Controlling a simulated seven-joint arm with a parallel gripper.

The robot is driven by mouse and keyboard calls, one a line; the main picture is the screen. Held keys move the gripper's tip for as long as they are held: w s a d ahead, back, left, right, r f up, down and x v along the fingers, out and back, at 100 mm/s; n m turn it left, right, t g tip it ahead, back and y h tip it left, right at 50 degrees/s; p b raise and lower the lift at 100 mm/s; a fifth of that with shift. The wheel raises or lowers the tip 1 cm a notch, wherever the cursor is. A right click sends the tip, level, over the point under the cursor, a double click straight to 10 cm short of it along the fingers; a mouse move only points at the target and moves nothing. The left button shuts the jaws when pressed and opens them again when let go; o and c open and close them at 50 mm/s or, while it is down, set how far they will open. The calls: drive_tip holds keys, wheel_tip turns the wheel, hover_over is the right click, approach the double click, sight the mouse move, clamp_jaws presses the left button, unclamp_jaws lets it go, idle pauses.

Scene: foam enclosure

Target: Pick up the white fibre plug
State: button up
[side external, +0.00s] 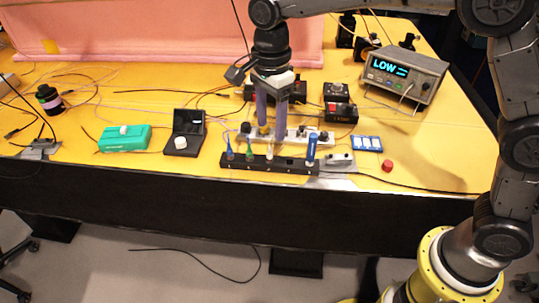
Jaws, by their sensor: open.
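My gripper (272,130) points straight down with two purple fingers, spread apart with nothing visible between them. Its fingertips appear just above or behind a black rack (300,170) near the front edge of the table. A small white plug (269,151) stands upright in the rack, just below the fingertips in the picture; I take it to be the white fibre plug. I cannot tell the exact distance between them. A green plug (249,149) and a blue plug (229,148) stand to its left, and a larger blue piece (311,147) stands to its right.
A metal rail with small mounts (318,136) lies just behind the rack. An open black box (183,135) and a green device (124,138) stand to the left. A blue-white card (366,143) and a red cap (387,166) lie to the right. Thin cables cross the yellow table.

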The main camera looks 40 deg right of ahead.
sight(269, 149)
drive_tip(key=shift+w+f, duration=0.15)
drive_tip(key=shift+f, duration=3.75)
clamp_jaws()
